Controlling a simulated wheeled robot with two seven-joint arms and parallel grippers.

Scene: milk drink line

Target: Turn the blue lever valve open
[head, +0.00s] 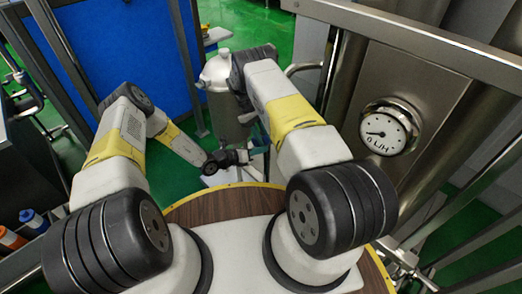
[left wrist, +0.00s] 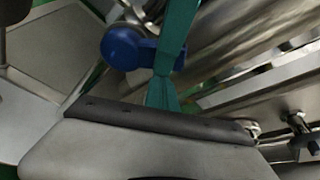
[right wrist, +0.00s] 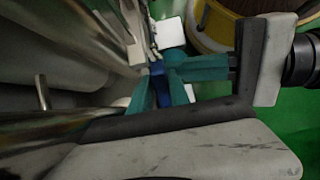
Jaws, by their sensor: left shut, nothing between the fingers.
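The blue lever (left wrist: 125,47) shows in the left wrist view as a round blue knob with a short arm. The lever also shows in the right wrist view (right wrist: 160,84). My left gripper (left wrist: 180,12) is shut and empty, its teal fingers together just right of the knob; I cannot tell whether they touch it. My right gripper (right wrist: 158,78) has its teal fingers apart on either side of the blue lever; whether they grip it is unclear. In the head view, teal fingers (head: 259,150) show at the meeting point of both arms, and the lever is hidden.
Steel pipes and bars (left wrist: 245,50) run close to the lever. A steel tank with a round gauge (head: 389,127) stands at the right in the head view, with railings in front. A grey can (head: 217,72) stands behind my grippers. A blue panel (head: 125,55) is at the back left.

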